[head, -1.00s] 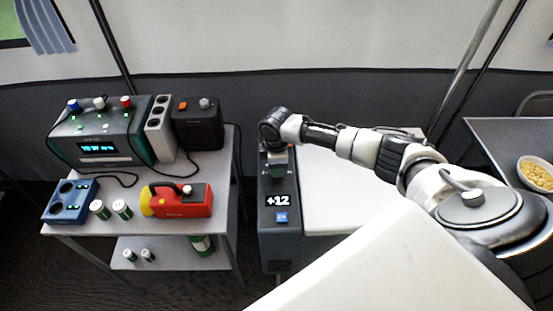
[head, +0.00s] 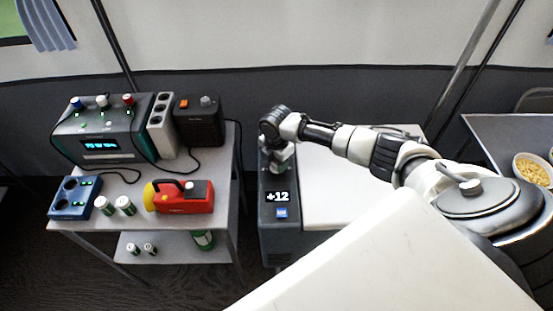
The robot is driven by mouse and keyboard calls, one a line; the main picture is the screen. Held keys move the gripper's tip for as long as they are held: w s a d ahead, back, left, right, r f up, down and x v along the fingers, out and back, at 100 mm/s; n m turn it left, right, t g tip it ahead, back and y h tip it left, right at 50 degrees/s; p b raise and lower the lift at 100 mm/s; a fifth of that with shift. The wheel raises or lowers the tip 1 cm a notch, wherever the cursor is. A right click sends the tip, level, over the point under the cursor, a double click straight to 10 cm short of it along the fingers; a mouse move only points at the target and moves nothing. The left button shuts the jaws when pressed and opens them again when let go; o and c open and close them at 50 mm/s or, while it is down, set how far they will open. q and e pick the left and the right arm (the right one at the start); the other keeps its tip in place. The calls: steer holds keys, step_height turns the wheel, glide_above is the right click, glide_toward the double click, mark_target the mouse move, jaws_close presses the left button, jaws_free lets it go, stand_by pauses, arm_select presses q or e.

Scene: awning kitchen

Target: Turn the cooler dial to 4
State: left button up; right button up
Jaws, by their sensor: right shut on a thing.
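The cooler (head: 283,240) is a dark grey box with a white lid (head: 340,190), standing right of the metal cart. Its front panel has a display (head: 278,197) reading "+12" and a blue button (head: 281,213) below it. My right gripper (head: 279,160) points down at the top of this panel and is shut on the cooler dial, which it mostly hides along with the dial's marks. My left gripper is not in view.
The metal cart (head: 225,200) on the left carries a power station (head: 95,128), a black box (head: 198,128), a red flashlight (head: 190,203), a blue charger (head: 72,204) and batteries. A table with a bowl of yellow food (head: 532,170) stands far right.

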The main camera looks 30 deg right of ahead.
steer(key=shift+a, duration=0.1)
stand_by(0.4)
steer(key=o, duration=0.9)
steer(key=shift+r, duration=0.1)
step_height(320, 180, up, 11)
steer(key=shift+f, duration=0.15)
